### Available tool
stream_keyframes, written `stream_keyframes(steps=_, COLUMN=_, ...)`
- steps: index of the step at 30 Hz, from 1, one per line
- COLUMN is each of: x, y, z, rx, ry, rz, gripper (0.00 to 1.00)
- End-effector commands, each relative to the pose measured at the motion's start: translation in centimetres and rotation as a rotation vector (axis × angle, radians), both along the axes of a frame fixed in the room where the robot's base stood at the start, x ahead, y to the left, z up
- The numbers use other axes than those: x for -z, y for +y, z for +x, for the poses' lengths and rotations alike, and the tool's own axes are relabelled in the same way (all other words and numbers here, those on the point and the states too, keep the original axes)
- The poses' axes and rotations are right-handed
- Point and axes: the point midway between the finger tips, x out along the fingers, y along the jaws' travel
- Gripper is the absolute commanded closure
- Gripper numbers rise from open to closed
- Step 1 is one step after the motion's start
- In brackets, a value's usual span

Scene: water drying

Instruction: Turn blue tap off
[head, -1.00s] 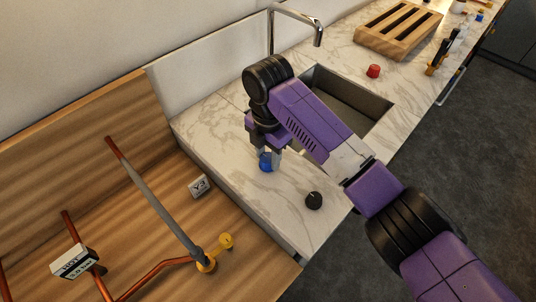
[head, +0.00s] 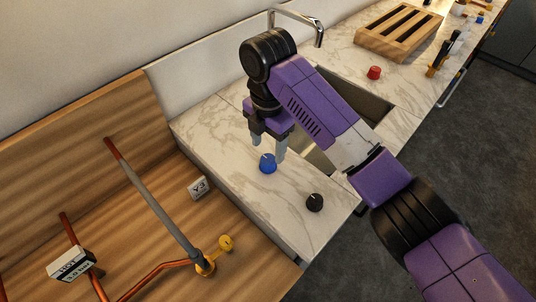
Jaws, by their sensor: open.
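The blue tap (head: 267,164) is a small blue knob with a pale mark on top, set on the white marble counter left of the sink. My gripper (head: 268,150) points down with its two grey fingers spread apart. Its fingertips are just above and behind the blue tap in the picture, and nothing is held between them. The whole blue knob shows and looks clear of the fingers.
A black knob (head: 314,202) stands near the counter's front corner. A red knob (head: 374,73) is beyond the sink (head: 372,104). A chrome faucet (head: 303,20) and a wooden rack (head: 398,34) are behind. A wooden panel with copper pipes (head: 180,262) lies left.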

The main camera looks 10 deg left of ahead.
Motion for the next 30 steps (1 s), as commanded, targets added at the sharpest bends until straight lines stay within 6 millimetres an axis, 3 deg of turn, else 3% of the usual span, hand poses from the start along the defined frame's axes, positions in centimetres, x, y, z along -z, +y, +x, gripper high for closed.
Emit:
stream_keyframes(steps=3, x=-1.6, y=0.1, z=0.0, rx=0.000, ry=-0.001, rz=0.001, gripper=0.39)
stream_keyframes(steps=9, x=-2.9, y=0.0, z=-0.1, rx=-0.001, ry=0.001, rz=0.000, gripper=0.39)
stream_keyframes(steps=26, x=-3.0, y=0.0, z=0.0, rx=0.020, ry=0.000, rz=0.001, gripper=0.39)
stream_keyframes(steps=30, x=-3.2, y=1.8, z=1.8, rx=0.145, ry=-0.073, rz=0.078, gripper=0.39)
